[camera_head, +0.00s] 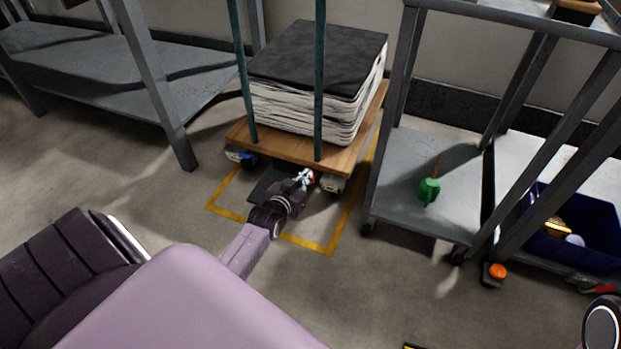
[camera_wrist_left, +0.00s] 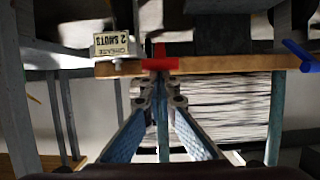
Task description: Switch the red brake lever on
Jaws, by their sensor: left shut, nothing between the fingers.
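The red brake lever (camera_wrist_left: 158,64) shows in the wrist view, just beyond my fingertips, at the wooden edge of the cart (camera_wrist_left: 108,69). In the head view only a small red bit (camera_head: 311,174) shows beside the gripper, under the front edge of the cart (camera_head: 290,154). My left gripper (camera_head: 305,179) reaches low to the cart's front, between its casters. In the wrist view my left gripper (camera_wrist_left: 161,88) is shut and empty, its tips close to the lever. I cannot tell whether they touch it. My right gripper is out of view.
A stack of papers with a dark top (camera_head: 310,90) sits on the cart. A yellow floor outline (camera_head: 306,242) surrounds it. A blue lever (camera_wrist_left: 300,54) shows in the wrist view.

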